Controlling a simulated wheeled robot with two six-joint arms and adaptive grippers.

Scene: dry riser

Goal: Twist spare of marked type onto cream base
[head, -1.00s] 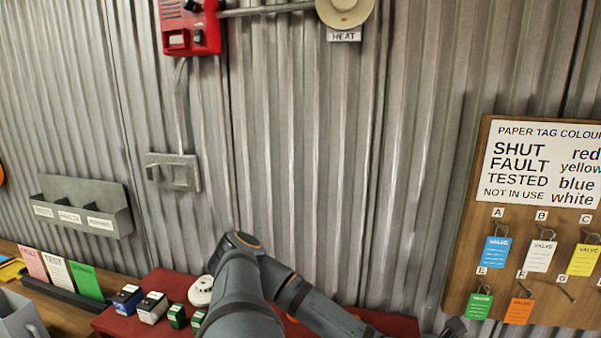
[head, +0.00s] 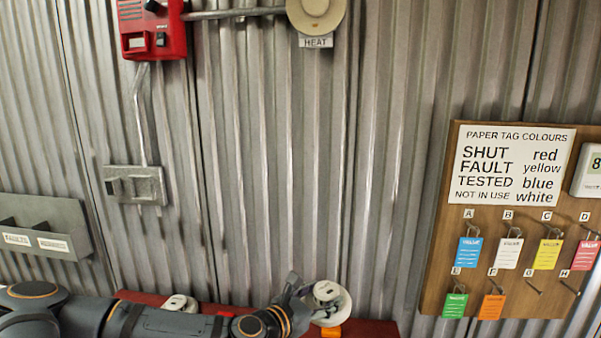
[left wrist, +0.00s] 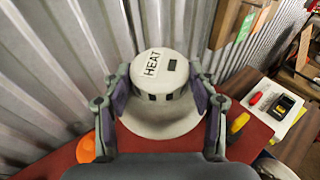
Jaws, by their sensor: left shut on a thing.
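The cream base (head: 318,14) is on the corrugated wall at the top of the head view, above a label reading HEAT (head: 315,41). My left gripper (head: 306,298) is shut on a white round detector (head: 328,292) over the red bench top. In the left wrist view the detector (left wrist: 160,88) sits between the two fingers of my left gripper (left wrist: 158,100), its face marked HEAT. Another white detector (head: 180,303) stands on the red surface to the left, partly hidden by my arm. My right gripper does not show.
The red bench (head: 375,328) runs along the wall. An orange object (left wrist: 86,148) lies near the detector. A red call box (head: 152,30), conduit and grey switch (head: 134,185) are on the wall. A tag board (head: 440,230) hangs at right. The wall below the base is clear.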

